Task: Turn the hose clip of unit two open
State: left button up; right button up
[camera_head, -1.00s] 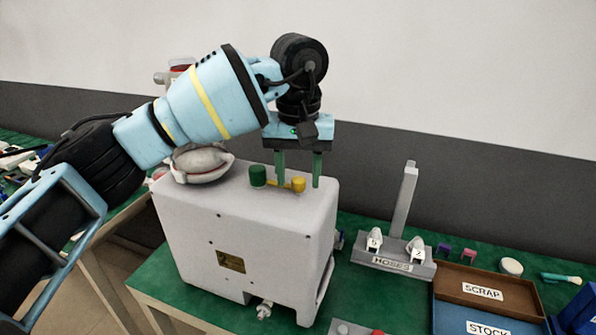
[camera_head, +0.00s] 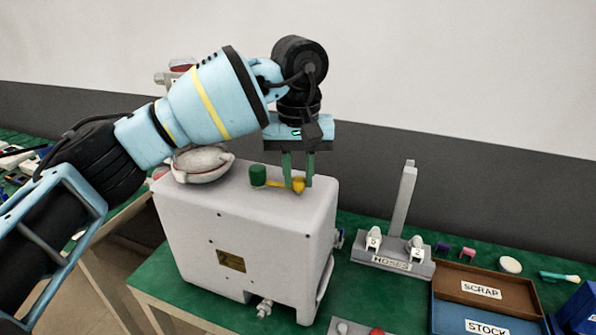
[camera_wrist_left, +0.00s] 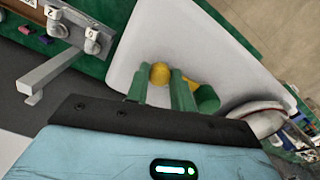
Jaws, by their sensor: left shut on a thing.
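A white boxy canister unit (camera_head: 225,228) stands on the green bench with a small yellow-brown plate on its front; I see no unit number on it. On its top are a green cylinder (camera_head: 258,176) and a yellow lever (camera_head: 278,184) with a round knob, which looks like the hose clip. My left gripper (camera_head: 298,183) points down from above and is shut on the lever's knob. In the left wrist view the knob (camera_wrist_left: 160,73) sits between the green fingertips, and part of the lever is hidden behind a finger. My right gripper is not in view.
A grey-white lidded part (camera_head: 203,165) is on the unit's back left, close under my arm. To the right stand a HOSES rack (camera_head: 391,261) with a post, a brown SCRAP tray (camera_head: 465,272) and a blue STOCK tray (camera_head: 455,302). A wall lies behind.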

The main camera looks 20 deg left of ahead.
pick_arm(q)
jog(key=shift+r+n+p, duration=0.15)
jog(key=shift+n+p, duration=0.15)
jog(key=shift+n, duration=0.8)
jog(key=n, duration=0.2)
jog(key=shift+n+p, duration=0.4)
jog(key=n+p, duration=0.1)
jog(key=n, duration=0.3)
jog(key=shift+d, duration=0.1)
jog(key=n+p, duration=0.1)
jog(key=n, duration=0.3)
jog(key=shift+w+n, duration=0.15)
jog(key=shift+n, duration=1.95)
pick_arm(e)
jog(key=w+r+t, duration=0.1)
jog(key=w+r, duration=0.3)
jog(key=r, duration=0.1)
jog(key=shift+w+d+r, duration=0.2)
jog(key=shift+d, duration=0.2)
pick_arm(q)
jog(key=o, duration=1)
